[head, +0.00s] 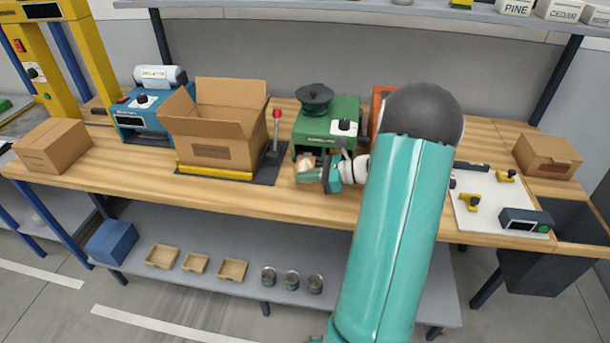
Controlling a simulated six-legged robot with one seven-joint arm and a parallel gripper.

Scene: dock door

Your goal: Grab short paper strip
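The green machine (327,125), with a dark round reel on top, stands on the wooden bench. A small tan patch (307,161) shows at its front, right by my gripper; it may be the short paper strip, but it is too small to be sure. My gripper (305,171) is low over the bench in front of the machine, pointing left. Its fingers are small and partly overlap the tan patch, so I cannot tell whether they are open or shut on it. My teal arm hides the bench to the right of the machine.
An open cardboard box (215,120) stands left of the machine, beside a red-knobbed lever (275,135). A blue machine (145,112) and a closed box (53,147) are farther left. A white board (490,215) with yellow clamps and another box (546,155) are at right.

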